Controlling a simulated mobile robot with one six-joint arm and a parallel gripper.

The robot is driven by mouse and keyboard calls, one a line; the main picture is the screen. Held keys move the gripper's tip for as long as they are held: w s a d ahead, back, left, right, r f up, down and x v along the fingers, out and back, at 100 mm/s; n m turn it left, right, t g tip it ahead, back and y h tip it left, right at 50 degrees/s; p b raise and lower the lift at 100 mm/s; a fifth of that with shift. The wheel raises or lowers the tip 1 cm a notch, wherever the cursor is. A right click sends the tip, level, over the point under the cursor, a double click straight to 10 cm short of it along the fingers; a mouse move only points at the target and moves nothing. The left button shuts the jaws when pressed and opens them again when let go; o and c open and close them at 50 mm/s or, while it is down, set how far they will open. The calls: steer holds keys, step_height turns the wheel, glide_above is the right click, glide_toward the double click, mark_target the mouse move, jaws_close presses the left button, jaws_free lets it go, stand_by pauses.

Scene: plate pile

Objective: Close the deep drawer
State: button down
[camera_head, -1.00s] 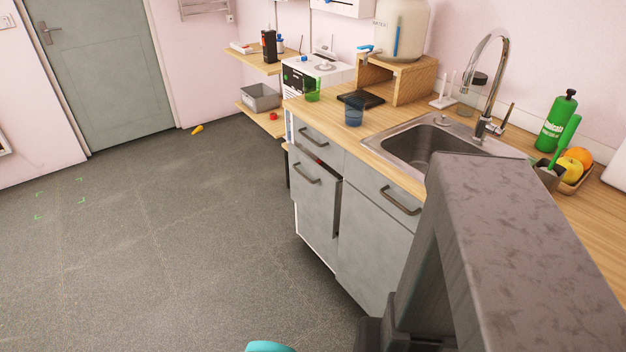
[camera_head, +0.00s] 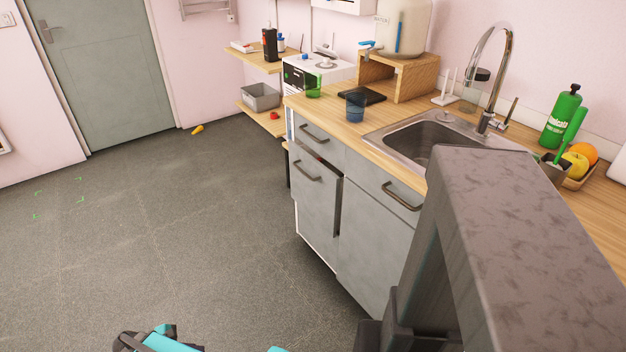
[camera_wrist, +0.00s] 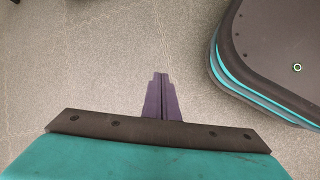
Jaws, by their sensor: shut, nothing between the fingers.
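The deep drawer (camera_head: 317,207) is the tall grey front in the left column of the cabinet, with a dark bar handle (camera_head: 307,170). It stands slightly out from the cabinet, with a dark gap along its top and right edges. A bit of red shows in the gap at the top. My gripper (camera_wrist: 161,98) is shut and empty in the wrist view, pointing over bare grey floor. In the head view only part of my teal and black arm shows at the bottom edge, left of and nearer than the drawer. The fingertips are not clear there.
A shallow drawer (camera_head: 321,143) sits above the deep one, and a cabinet door (camera_head: 372,248) is to its right. The wooden counter (camera_head: 335,117) holds a sink (camera_head: 420,143) and a blue cup (camera_head: 355,107).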

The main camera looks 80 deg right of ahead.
mark_target(320, 171)
steer(key=s+d+r+n+g+h+b, duration=0.1)
steer(key=d+r, duration=0.3)
steer(key=d, duration=0.5)
steer(key=s+d+r+n+g+h+b, duration=0.1)
steer(key=s+d+r+h, duration=0.15)
steer(key=d, duration=0.65)
steer(key=d+r+n+h, duration=0.1)
steer(key=d+r, duration=0.4)
steer(key=d, duration=0.4)
steer(key=s+d+r+n+g+h+b, duration=0.1)
steer(key=s+d+r+g+h+b, duration=0.2)
steer(key=s+d+r, duration=1.3)
steer(key=d+r+g, duration=0.3)
steer(key=d, duration=0.1)
steer(key=shift+s+r+n, duration=0.15)
steer(key=shift+s+n, duration=0.05)
steer(key=shift+n, duration=0.2)
steer(key=shift+d, duration=0.1)
steer(key=x, duration=1.4)
steer(key=shift+r+b, duration=0.1)
steer(key=shift+b, duration=0.25)
